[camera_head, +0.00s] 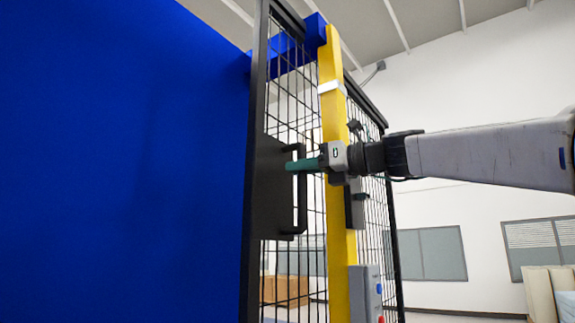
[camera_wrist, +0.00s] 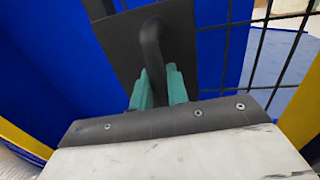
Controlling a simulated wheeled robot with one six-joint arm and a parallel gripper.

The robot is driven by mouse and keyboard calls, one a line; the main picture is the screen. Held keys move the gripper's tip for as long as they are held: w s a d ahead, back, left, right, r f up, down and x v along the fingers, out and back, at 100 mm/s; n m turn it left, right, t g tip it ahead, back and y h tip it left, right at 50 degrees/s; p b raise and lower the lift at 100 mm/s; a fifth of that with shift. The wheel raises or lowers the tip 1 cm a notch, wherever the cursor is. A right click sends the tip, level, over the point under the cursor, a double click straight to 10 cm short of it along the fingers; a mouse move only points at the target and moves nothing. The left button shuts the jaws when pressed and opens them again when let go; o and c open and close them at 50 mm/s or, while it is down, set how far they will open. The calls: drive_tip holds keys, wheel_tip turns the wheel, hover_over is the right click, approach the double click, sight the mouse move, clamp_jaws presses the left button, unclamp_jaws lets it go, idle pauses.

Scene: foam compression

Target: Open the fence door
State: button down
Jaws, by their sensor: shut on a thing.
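The fence door (camera_head: 257,110) is a black-framed wire mesh panel that stands ajar or angled beside a yellow post (camera_head: 336,120); I cannot tell exactly how far open it is. Its black handle (camera_head: 301,205) is a vertical bar on a dark plate (camera_head: 268,185). My gripper (camera_head: 292,165), with green fingers, reaches from the right past the post to the handle. In the wrist view, the green fingers (camera_wrist: 159,88) sit on both sides of the handle bar (camera_wrist: 151,50) and are shut on it. The fingers partly hide the bar.
A large blue panel (camera_head: 120,160) fills the left. A grey box with a red button (camera_head: 367,293) is mounted low on the post. More mesh fence (camera_head: 375,200) stands behind the post. Stacked pale boards (camera_head: 545,290) are at the lower right.

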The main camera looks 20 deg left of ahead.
drive_tip(key=shift+w+d, duration=0.15)
drive_tip(key=shift+w, duration=0.25)
drive_tip(key=c, duration=1.5)
unclamp_jaws()
drive_tip(key=shift+s, duration=0.15)
drive_tip(key=shift+o, duration=0.2)
drive_tip(key=d, duration=0.7)
drive_tip(key=shift+s+d, duration=0.35)
